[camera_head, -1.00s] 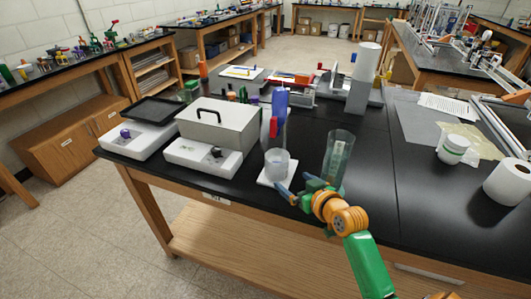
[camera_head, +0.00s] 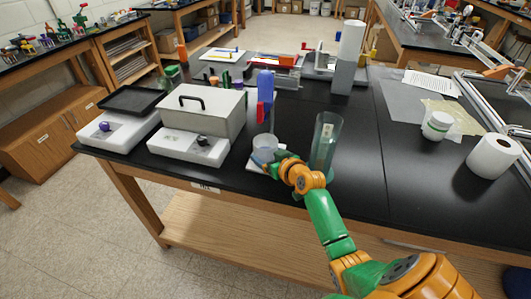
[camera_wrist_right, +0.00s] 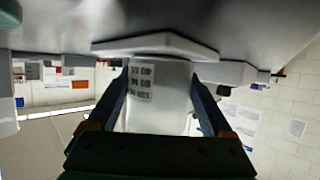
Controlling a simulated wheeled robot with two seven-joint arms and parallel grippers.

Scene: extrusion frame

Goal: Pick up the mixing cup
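The mixing cup (camera_head: 264,144), clear and whitish, stands upright on a small white slab at the front edge of the black bench. My right gripper (camera_head: 272,160) has its blue fingers at bench height around the cup's near side. In the right wrist view, upside down, the cup (camera_wrist_right: 160,95) with dark printed marks lies between the two fingers (camera_wrist_right: 160,88). The fingers are apart, one on each side of the cup; firm contact does not show. My left gripper is not in view.
A tall clear cylinder (camera_head: 325,142) stands just right of my right gripper. A blue bottle (camera_head: 265,84) with a red item stands behind the cup. A white device (camera_head: 188,147) and a grey box (camera_head: 212,110) are to the left.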

